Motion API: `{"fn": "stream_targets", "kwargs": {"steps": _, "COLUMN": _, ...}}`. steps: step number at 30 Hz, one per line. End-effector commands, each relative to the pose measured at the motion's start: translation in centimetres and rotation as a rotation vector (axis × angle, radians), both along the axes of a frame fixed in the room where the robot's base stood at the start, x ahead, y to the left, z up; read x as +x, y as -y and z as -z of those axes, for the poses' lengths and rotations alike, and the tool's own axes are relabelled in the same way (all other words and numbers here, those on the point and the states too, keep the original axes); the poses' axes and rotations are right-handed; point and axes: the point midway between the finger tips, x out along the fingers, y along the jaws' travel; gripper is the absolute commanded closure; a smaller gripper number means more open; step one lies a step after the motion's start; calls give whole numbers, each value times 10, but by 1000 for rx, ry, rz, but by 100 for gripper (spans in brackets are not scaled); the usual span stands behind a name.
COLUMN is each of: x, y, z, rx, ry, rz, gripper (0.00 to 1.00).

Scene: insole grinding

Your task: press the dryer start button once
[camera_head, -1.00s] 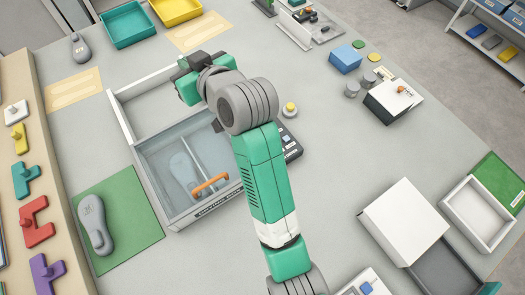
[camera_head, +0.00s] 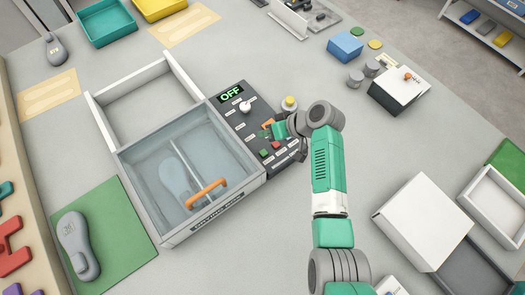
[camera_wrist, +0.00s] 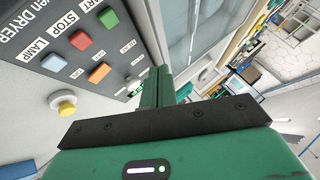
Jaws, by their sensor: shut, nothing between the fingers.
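The dryer's dark control panel (camera_head: 237,117) stands along the right side of the clear-lidded dryer box (camera_head: 190,185). Its display reads OFF (camera_head: 230,92). In the wrist view, the green button (camera_wrist: 108,17) sits by the START label and the red button (camera_wrist: 79,40) by the STOP label. A blue button (camera_wrist: 53,62) is by the LAMP label, and an orange button (camera_wrist: 98,72) is nearby. My gripper (camera_head: 270,133) is over the panel, shut and empty. In the wrist view its fingertips (camera_wrist: 158,82) are together beside the panel's edge; contact with a button cannot be seen.
An insole lies under the lid, which has an orange handle (camera_head: 207,193). A yellow button on a base (camera_head: 290,102) stands just beyond the panel. A white open tray (camera_head: 155,95) lies behind the box.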

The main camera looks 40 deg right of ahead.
Motion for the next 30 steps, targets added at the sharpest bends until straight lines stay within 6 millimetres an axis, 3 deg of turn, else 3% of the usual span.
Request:
{"fn": "stream_targets", "kwargs": {"steps": 17, "x": -3, "y": 1, "z": 12, "rx": 12, "ry": -4, "rz": 0, "gripper": 100}}
{"fn": "stream_targets", "kwargs": {"steps": 30, "x": -3, "y": 1, "z": 72, "rx": 11, "ry": -4, "rz": 1, "gripper": 100}}
